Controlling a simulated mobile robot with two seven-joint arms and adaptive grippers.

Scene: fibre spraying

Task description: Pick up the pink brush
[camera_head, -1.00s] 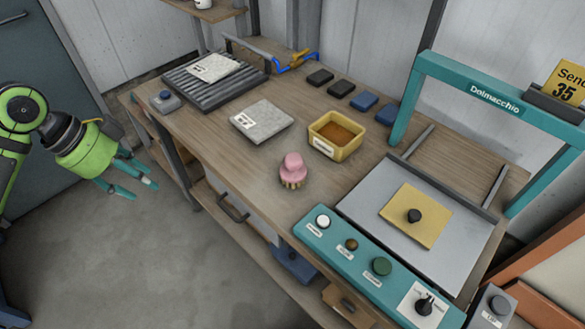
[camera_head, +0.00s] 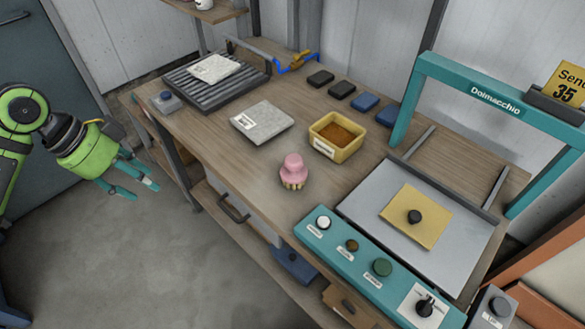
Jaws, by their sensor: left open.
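The pink brush (camera_head: 293,168) stands upright on the wooden workbench (camera_head: 225,165), with its pink handle on top and tan bristles below. It is near the bench's front edge, in front of the yellow tray. My left gripper (camera_head: 138,189) is at the left of the view, off the front of the bench and well apart from the brush. Its teal fingers are spread, with nothing between them. My right gripper is not in view.
A yellow tray (camera_head: 351,152) of brown material stands behind the brush. A grey slab (camera_head: 268,122) lies to its left. A teal control panel (camera_head: 335,238) and a teal frame (camera_head: 425,66) stand to the right. Dark and blue blocks (camera_head: 364,101) lie at the back.

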